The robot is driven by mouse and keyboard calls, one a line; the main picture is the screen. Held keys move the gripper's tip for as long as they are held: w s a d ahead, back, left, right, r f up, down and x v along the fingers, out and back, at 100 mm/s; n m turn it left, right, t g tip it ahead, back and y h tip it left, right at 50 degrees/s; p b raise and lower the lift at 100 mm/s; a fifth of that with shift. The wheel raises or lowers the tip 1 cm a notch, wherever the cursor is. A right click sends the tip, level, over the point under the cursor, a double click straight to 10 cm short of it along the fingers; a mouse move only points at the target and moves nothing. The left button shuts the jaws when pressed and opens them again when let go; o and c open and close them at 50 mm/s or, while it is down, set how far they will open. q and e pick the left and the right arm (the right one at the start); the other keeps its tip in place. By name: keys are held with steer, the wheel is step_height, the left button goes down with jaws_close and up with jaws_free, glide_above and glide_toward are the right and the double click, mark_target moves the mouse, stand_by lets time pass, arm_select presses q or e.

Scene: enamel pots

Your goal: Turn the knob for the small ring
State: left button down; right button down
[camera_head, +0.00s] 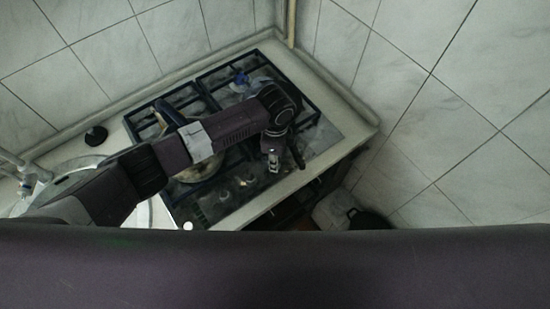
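The gas hob (316,143) is a dark glass plate with black grates, set in a pale counter. Small dim shapes (246,182) on its near part may be knobs; I cannot make out which one belongs to the small ring. My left arm reaches across the hob from the left and hides much of its middle. My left gripper (284,160) points down over the near right part of the hob, its fingers apart and nothing seen between them. I cannot tell if it touches the hob. My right gripper is not in view.
A light pan or pot (202,170) stands on the hob, partly hidden under my arm. A blue and white item (240,80) lies at the back. A round black object (96,136) lies on the left counter near the sink. Tiled walls close off the back and right.

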arm_select(q)
steer(key=shift+d, duration=0.1)
stand_by(0.3)
steer(key=c, duration=1.9)
jaws_free()
steer(key=shift+r, duration=0.1)
step_height(320, 180, up, 12)
steer(key=shift+f, duration=0.1)
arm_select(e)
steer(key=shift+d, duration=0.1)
